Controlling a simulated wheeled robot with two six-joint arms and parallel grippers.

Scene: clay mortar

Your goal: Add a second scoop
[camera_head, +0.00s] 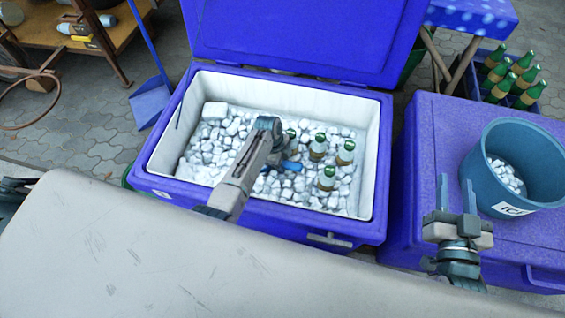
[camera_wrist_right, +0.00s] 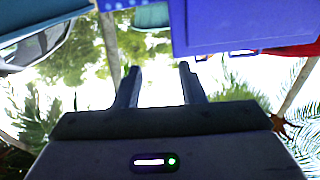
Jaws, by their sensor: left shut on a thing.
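The open blue cooler (camera_head: 165,187) holds loose white ice (camera_head: 225,133) and several green-capped bottles (camera_head: 318,147). My left gripper (camera_head: 279,156) is down in the cooler, just left of the bottles, and is shut. A small blue part (camera_head: 291,167), seemingly of a scoop, shows at its tip; the rest is hidden by the arm and ice. The blue bucket (camera_head: 480,186) labelled ICE stands on a closed blue cooler at the right, with some ice (camera_head: 506,177) at its bottom. My right gripper (camera_head: 456,194) is open and empty, left of the bucket; its fingers also show in the wrist view (camera_wrist_right: 161,85).
The cooler's raised lid (camera_head: 300,40) stands behind it. The closed cooler (camera_head: 425,130) has free room on top behind and left of the bucket. A crate of green bottles (camera_head: 512,80) is at the back right. A blue dustpan (camera_head: 150,103) stands at left.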

